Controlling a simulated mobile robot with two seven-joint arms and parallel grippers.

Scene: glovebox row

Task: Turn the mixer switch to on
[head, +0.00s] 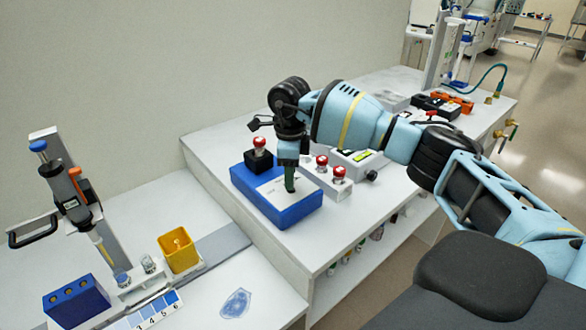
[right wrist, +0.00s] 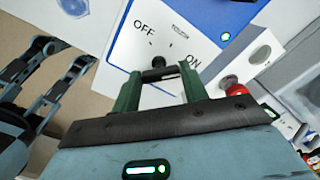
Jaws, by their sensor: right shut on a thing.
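The mixer (head: 297,215) is a blue box with a white top panel on the raised bench. In the right wrist view its panel (right wrist: 125,48) carries the labels OFF and ON, and a small green light (right wrist: 226,37) glows on its blue part. The switch (right wrist: 158,64) is a small black knob below the labels. My right gripper (head: 289,188) points down onto the panel. Its green fingers, also in the wrist view (right wrist: 158,78), are shut on the switch. The fingers partly hide the knob, and I cannot tell which label it points to. My left gripper is not in view.
A red-capped vial (head: 259,146) stands in a black block on the mixer's back corner. A pipette stand (head: 60,170), yellow cup (head: 180,252) and blue rack (head: 76,304) are on the lower bench.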

